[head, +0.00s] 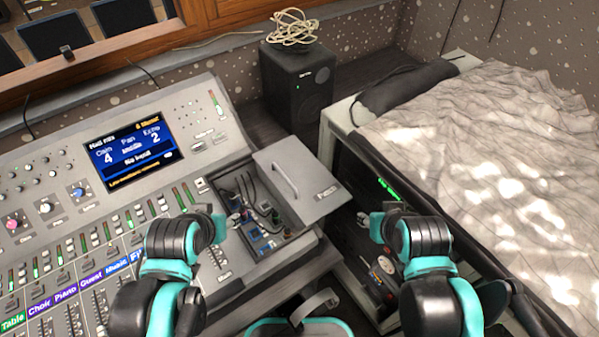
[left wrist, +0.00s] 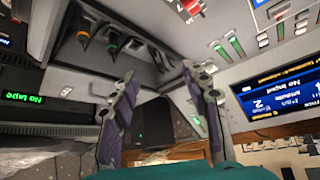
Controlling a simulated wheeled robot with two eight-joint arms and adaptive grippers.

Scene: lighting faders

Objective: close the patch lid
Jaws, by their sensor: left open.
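The patch lid (head: 325,192) is a grey panel with a bar handle (head: 285,178). It stands open, swung to the right side of the patch bay (head: 262,245). The bay is a dark recess holding several cables and plugs, which also show in the left wrist view (left wrist: 112,44). My left gripper (head: 226,222) is over the console at the bay's left edge, left of the lid and apart from its handle. In the left wrist view its fingers (left wrist: 158,72) are spread with nothing between them. My right gripper (head: 378,214) is right of the lid, in front of a dark rack; its fingers are too small to judge.
The mixing console (head: 60,205) with faders and a blue screen (head: 133,150) fills the left. A black speaker (head: 298,85) with a coiled cable stands behind the lid. A dark rack (head: 350,200) and a cloth-covered surface (head: 490,150) lie to the right.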

